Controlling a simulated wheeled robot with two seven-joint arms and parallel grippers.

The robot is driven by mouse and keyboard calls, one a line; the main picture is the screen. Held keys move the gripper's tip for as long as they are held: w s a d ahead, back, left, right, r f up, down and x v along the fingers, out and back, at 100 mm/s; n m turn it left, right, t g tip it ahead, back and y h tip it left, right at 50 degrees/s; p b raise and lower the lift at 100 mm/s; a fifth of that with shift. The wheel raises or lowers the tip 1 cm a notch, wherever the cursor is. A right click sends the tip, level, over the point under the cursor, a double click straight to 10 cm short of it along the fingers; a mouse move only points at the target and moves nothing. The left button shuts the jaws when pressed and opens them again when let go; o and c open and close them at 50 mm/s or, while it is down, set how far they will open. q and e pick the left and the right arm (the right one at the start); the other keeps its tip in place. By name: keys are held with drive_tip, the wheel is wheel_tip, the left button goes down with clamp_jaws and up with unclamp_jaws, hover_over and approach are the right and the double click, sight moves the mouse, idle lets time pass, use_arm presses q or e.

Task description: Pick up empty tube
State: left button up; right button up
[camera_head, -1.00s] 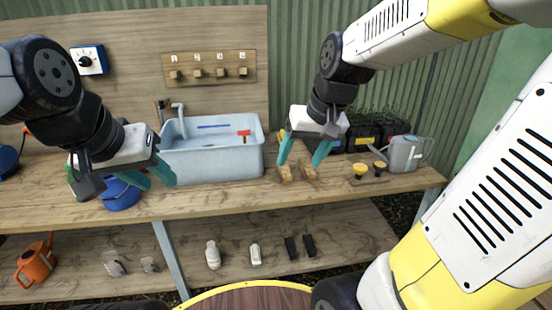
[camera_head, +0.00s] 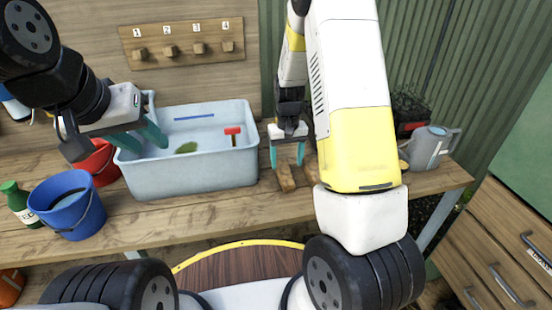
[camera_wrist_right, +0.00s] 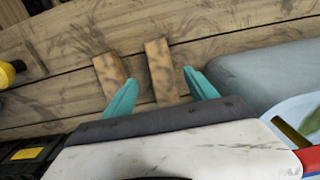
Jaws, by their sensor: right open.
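No thing here is clearly recognisable as an empty tube. Two brown, speckled flat pieces lie side by side on the bench right of the tub: a left one (camera_head: 286,179) and a right one (camera_head: 311,174).
The pale blue tub (camera_head: 195,180) holds a red-headed tool (camera_head: 233,132), a green leaf-like thing (camera_head: 187,147) and a blue strip. A blue bucket (camera_head: 66,205), red bucket (camera_head: 103,160) and green bottle (camera_head: 17,203) stand left. A grey watering can (camera_head: 428,148) stands right.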

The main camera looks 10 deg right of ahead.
sight(285, 172)
drive_tip(key=f, duration=0.6)
drive_tip(key=shift+w+a, duration=0.1)
drive_tip(key=shift+w, duration=0.3)
drive_tip(key=c, duration=1.4)
drive_tip(key=shift+r, duration=0.1)
drive_tip(key=shift+r, duration=0.55)
wheel_tip(285, 172, up, 2)
drive_tip(key=shift+r, duration=0.1)
drive_tip(key=s+a, duration=0.1)
drive_tip(key=s, duration=0.4)
drive_tip(key=s+a+r, duration=0.1)
drive_tip(key=s, duration=0.4)
drive_tip(key=s+a, duration=0.1)
drive_tip(key=s, duration=0.4)
drive_tip(key=shift+s+r, duration=0.25)
drive_tip(key=shift+s, duration=0.15)
